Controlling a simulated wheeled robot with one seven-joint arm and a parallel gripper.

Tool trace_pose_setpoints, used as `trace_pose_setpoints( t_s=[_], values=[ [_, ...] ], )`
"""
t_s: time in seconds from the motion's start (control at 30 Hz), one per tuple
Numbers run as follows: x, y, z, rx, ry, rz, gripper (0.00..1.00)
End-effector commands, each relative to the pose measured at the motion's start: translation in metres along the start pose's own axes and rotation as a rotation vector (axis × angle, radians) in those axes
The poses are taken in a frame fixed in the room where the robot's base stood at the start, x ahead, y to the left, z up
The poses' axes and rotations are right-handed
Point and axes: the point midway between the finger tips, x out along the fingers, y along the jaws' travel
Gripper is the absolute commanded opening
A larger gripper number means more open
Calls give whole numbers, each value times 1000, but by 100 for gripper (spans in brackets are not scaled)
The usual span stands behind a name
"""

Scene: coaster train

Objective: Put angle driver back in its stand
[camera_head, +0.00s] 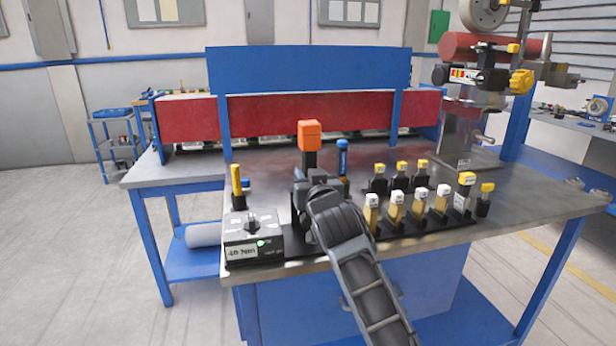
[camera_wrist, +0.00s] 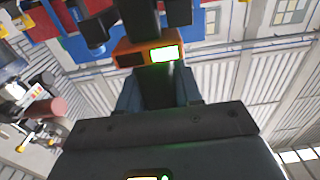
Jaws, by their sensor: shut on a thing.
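The angle driver (camera_head: 309,137) has an orange block at its top and a black body. It stands roughly upright above the front of the steel bench. My gripper (camera_head: 312,186) is shut on its body below the orange block. In the wrist view the angle driver (camera_wrist: 132,58) shows an orange band with a lit green display, close to my gripper (camera_wrist: 165,95). A black base (camera_head: 296,243) lies on the bench under and beside my gripper. My arm hides the driver's lower end, so I cannot tell whether it sits in a stand.
A grey box (camera_head: 253,240) marked with Nm stands left of my gripper. A blue-topped tool (camera_head: 342,158) stands close behind on the right. Several yellow and white-topped tools (camera_head: 397,207) stand in black holders to the right. A red-and-blue rack (camera_head: 300,115) is behind.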

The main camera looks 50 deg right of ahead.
Motion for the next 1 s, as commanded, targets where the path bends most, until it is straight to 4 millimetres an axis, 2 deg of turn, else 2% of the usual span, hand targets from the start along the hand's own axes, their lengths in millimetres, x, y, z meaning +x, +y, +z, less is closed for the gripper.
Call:
trace_pose_setpoints(
  t_s=[1.0],
  values=[
    [0,0,8,0,8,-1,0]
  ],
)
